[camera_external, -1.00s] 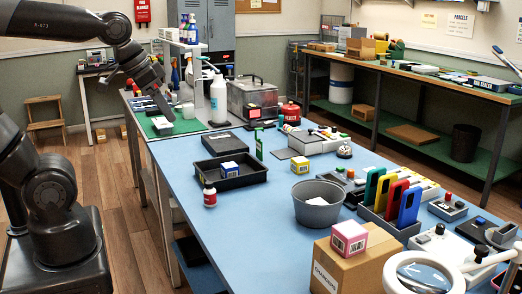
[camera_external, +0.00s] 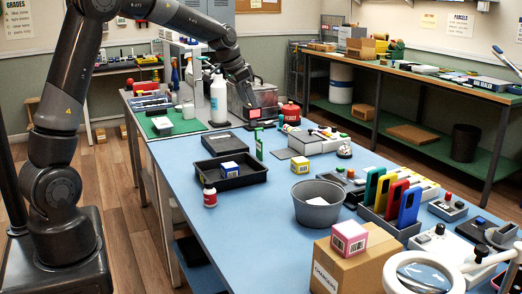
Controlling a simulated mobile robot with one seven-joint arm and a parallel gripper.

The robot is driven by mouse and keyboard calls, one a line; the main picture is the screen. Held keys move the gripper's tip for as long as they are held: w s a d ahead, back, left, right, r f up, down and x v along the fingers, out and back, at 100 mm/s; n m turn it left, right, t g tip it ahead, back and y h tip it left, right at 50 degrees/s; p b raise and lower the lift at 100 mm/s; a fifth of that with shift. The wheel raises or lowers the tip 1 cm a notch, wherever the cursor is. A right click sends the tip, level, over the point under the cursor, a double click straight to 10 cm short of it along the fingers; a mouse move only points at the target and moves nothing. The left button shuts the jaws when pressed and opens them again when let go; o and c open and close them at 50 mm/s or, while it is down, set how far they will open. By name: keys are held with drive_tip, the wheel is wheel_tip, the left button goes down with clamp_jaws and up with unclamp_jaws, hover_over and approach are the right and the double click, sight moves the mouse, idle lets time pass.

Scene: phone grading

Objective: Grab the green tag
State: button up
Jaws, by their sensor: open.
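I cannot clearly make out a green tag. A slim green upright item (camera_external: 259,146) stands on the blue table (camera_external: 262,240), behind the black tray; it is too small to tell whether it is the tag. My gripper (camera_external: 258,108) points down over the far part of the table, in front of the clear-sided box, behind and above the green item and apart from it. It is open, and I see nothing held in it. A green phone-like slab (camera_external: 373,184) stands in the grey rack at the right.
A white bottle (camera_external: 218,98) and the clear-sided box (camera_external: 268,97) stand near my gripper. A red canister (camera_external: 291,113) is to its right. The black tray (camera_external: 246,181), a grey bucket (camera_external: 317,213) and a cardboard box (camera_external: 350,272) stand nearer. The table's front left is clear.

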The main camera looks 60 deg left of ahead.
approach(256, 133)
drive_tip(key=x, duration=1.3)
drive_tip(key=shift+w+a+f, duration=0.15)
drive_tip(key=shift+a, duration=0.2)
drive_tip(key=shift+c, duration=0.2)
drive_tip(key=c, duration=1)
